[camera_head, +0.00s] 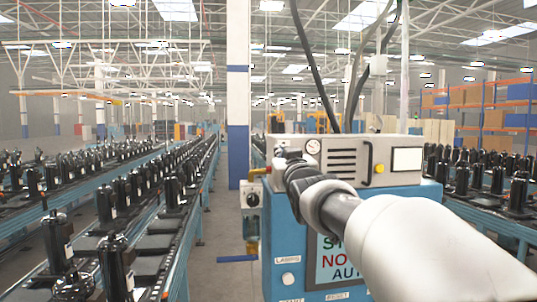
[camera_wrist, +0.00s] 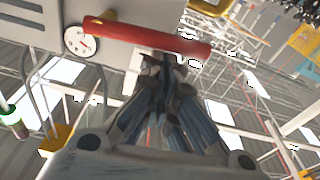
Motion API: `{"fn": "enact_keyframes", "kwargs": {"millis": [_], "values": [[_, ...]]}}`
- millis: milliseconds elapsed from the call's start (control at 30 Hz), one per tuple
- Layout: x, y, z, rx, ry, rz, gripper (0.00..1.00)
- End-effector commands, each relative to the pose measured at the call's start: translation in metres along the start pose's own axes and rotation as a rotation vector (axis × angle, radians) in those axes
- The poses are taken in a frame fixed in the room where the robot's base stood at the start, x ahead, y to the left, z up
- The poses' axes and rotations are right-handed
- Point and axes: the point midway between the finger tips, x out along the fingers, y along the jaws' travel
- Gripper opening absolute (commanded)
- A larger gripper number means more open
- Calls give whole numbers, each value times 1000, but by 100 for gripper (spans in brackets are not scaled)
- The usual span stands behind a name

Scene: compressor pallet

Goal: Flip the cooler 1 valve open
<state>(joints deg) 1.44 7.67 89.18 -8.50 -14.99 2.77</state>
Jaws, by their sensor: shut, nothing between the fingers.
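A red lever handle (camera_wrist: 140,33) lies across the top of the wrist view, beside a round white gauge (camera_wrist: 82,41) on a grey panel. A yellow piece shows behind the lever's left part. My gripper (camera_wrist: 166,62) is shut and empty, its fingertips right at the lever's right half; I cannot tell whether they touch it. In the head view, my gripper (camera_head: 284,160) is at the left end of the grey-topped blue machine (camera_head: 278,235), left of the gauge (camera_head: 313,147). The lever is not clear there. No label naming cooler 1 is readable.
A yellow pipe (camera_head: 259,171) and a small switch box (camera_head: 251,199) sit at the machine's left side. A blue-handled lever (camera_head: 239,258) is lower down. Conveyors with black compressors (camera_head: 118,262) run on both sides. The aisle left of the machine is clear.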

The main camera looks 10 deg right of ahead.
Motion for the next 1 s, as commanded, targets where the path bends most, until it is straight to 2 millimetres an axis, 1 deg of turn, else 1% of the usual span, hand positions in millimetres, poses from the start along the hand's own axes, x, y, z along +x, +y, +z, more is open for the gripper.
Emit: {"fn": "enact_keyframes", "kwargs": {"millis": [200, 767, 1000], "values": [[0, 0, 0, -7, 1, -1, 0], [-1, -3, 7, -103, 0, -14, 0], [-2, -5, 13, -176, 0, -24, 0]]}}
